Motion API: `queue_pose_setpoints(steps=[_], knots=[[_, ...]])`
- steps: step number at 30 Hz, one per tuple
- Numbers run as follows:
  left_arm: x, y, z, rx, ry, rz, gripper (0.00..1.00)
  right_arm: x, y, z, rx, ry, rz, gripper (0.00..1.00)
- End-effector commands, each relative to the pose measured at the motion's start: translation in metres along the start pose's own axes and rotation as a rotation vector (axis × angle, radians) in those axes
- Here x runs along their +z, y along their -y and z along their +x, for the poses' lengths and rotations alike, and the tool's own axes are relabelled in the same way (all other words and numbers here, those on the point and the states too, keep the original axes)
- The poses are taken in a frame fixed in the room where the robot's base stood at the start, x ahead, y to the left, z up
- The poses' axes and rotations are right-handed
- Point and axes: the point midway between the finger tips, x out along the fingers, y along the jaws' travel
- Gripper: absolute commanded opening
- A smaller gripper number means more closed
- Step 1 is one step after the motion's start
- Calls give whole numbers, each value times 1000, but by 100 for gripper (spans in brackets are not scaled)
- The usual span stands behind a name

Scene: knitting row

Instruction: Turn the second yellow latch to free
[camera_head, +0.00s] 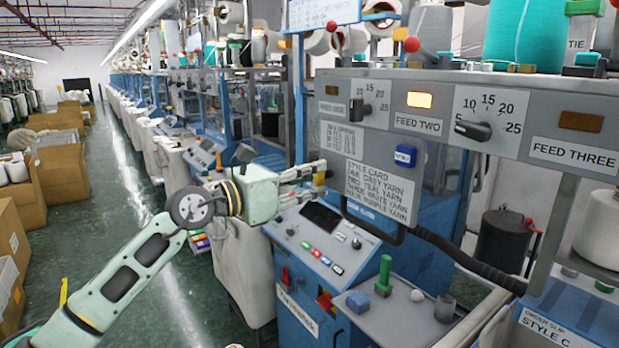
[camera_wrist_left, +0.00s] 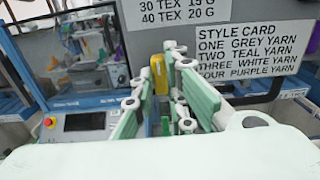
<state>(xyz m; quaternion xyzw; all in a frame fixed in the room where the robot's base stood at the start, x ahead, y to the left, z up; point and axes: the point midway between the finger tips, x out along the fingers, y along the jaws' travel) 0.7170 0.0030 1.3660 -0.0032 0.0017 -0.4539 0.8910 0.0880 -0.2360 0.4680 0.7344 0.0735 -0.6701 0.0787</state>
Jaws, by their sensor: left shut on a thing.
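A yellow latch (camera_wrist_left: 159,73) stands upright between the fingertips of my left gripper (camera_wrist_left: 170,75) in the wrist view. In the head view my left gripper (camera_head: 321,178) reaches in from the left and is shut on the latch, beside the style card (camera_head: 380,190). Only a sliver of the latch shows there, between the fingers. I cannot tell from these frames how far it is turned. No other yellow latch is clear to me. My right gripper is in neither view.
A grey panel with dials (camera_head: 473,131) and a lit FEED TWO lamp (camera_head: 419,100) is above and to the right. A dark handle bar (camera_head: 372,228) hangs below the card. A blue machine console (camera_head: 318,246) stands below the gripper. The green aisle floor (camera_head: 150,195) is open at left.

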Motion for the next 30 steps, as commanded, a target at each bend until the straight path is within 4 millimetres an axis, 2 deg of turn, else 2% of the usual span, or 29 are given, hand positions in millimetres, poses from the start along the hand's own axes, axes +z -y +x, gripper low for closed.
queue_pose_setpoints(steps=[12,13,19,30], knots=[[-2,0,0,-1,-2,-12,0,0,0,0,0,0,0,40],[-2,0,0,-1,-2,-12,13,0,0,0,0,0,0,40],[-1,0,0,0,-2,-10,31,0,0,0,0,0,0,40],[0,0,-4,1,0,-8,31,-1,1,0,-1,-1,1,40]])
